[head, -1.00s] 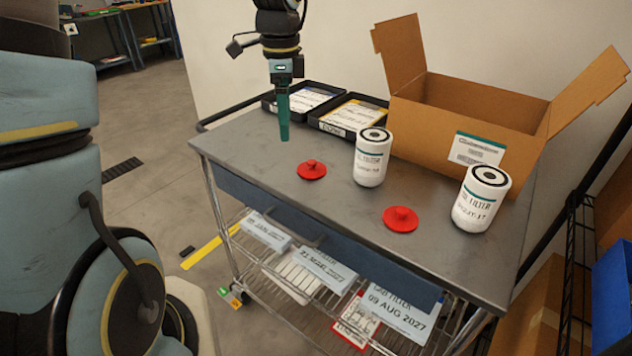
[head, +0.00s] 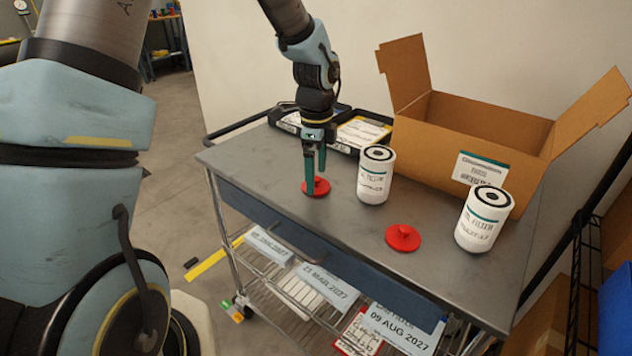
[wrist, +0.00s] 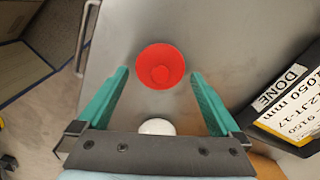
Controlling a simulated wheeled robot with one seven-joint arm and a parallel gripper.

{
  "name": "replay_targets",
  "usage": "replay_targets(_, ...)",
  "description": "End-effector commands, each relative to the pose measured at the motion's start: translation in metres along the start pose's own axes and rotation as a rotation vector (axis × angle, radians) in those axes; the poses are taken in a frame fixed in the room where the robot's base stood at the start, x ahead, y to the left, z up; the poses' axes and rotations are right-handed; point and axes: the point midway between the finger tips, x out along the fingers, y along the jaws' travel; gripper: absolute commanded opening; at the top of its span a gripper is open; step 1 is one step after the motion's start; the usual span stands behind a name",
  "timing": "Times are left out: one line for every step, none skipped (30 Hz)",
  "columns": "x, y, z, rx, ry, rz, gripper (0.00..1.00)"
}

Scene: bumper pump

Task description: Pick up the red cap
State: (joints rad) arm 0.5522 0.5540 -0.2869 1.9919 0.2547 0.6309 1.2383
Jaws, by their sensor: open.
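The left red cap (head: 322,187) is under my gripper (head: 315,182); in the wrist view this red cap (wrist: 160,66) shows between and just beyond my gripper's green fingers (wrist: 158,85). My gripper is open, points down, and holds nothing. Its fingers partly cover the cap in the head view, and I cannot tell whether they touch it. The other red cap (head: 403,238) lies to the right, near the cart's front edge, clear of my gripper.
A white oil filter (head: 375,175) stands just right of my gripper, and another filter (head: 483,219) stands farther right. An open cardboard box (head: 530,143) and black trays (head: 286,122) line the back. The cart top (head: 250,163) is clear to the left.

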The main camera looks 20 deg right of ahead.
Motion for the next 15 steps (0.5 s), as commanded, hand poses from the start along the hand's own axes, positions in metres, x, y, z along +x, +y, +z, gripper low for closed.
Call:
replay_targets(0.0054, 0.0006, 0.0000, 0.001, 0.000, 0.002, 1.00)
replay_targets(0.0080, 0.0007, 0.0000, 0.001, 0.000, 0.002, 1.00)
replay_targets(0.0105, 0.0006, -0.0001, 0.002, 0.000, 0.001, 1.00)
replay_targets(0.0118, 0.0004, -0.0002, 0.002, 0.000, 0.000, 1.00)
replay_targets(0.0127, 0.0003, -0.0002, 0.002, 0.000, -0.001, 1.00)
replay_targets(0.0133, 0.0001, -0.0001, 0.001, 0.000, -0.001, 1.00)
replay_targets(0.0134, 0.0001, -0.0001, 0.001, 0.000, -0.002, 1.00)
replay_targets(0.0134, 0.0000, 0.0000, 0.001, 0.000, -0.002, 1.00)
replay_targets(0.0134, 0.0000, 0.0001, 0.001, 0.000, -0.002, 1.00)
replay_targets(0.0134, 0.0000, 0.0001, 0.001, 0.000, -0.002, 1.00)
replay_targets(0.0133, 0.0000, 0.0001, 0.000, 0.000, -0.002, 1.00)
replay_targets(0.0133, 0.0000, 0.0001, 0.000, 0.000, -0.002, 0.95)
replay_targets(0.0133, 0.0000, 0.0001, 0.000, 0.000, -0.001, 0.92)
replay_targets(0.0132, 0.0000, 0.0001, 0.000, 0.000, -0.001, 0.89)
replay_targets(0.0132, 0.0000, 0.0002, 0.000, 0.000, -0.001, 0.84)
